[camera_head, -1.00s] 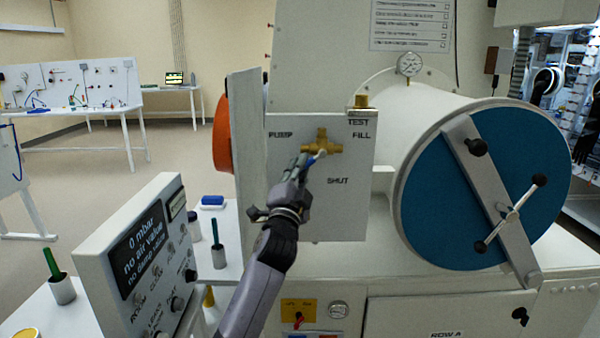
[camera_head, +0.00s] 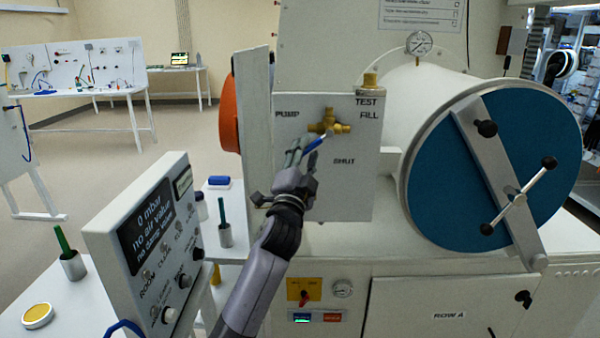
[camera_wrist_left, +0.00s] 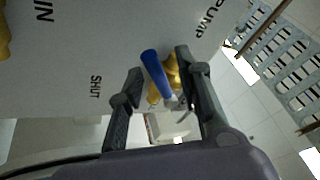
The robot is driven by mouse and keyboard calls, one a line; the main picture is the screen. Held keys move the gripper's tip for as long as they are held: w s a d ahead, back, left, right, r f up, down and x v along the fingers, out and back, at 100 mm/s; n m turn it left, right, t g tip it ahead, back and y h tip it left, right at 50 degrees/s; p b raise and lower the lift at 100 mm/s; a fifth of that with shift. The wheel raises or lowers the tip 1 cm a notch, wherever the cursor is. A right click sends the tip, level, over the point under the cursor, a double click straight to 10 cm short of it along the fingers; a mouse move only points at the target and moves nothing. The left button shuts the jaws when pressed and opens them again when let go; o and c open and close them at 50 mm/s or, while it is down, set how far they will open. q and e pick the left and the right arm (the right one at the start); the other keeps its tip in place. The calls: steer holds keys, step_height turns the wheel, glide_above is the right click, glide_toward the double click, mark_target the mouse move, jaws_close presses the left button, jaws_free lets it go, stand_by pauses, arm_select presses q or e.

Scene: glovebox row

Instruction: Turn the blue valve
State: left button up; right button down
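The brass valve (camera_head: 328,124) sits on the pale panel (camera_head: 352,196) with the labels PUMP, TEST, FILL and SHUT. Its blue lever (camera_head: 312,145) points down and left, between PUMP and SHUT. In the left wrist view the blue lever (camera_wrist_left: 155,70) lies between the two dark fingers of my left gripper (camera_wrist_left: 160,64), with a gap on each side. The gripper is open. In the head view my left gripper (camera_head: 297,154) is at the lever, in front of the panel, and partly covers it. My right gripper is out of view.
A round blue chamber door (camera_head: 440,185) with a bar and handle stands to the right. A control box (camera_head: 150,245) reading 0 mbar is at the lower left, near cups with green and blue sticks. An orange disc (camera_head: 228,115) is behind the panel's left edge.

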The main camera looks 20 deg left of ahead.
arm_select(q)
steer(key=v, duration=1)
steer(key=shift+s, duration=0.25)
steer(key=shift+c, duration=0.2)
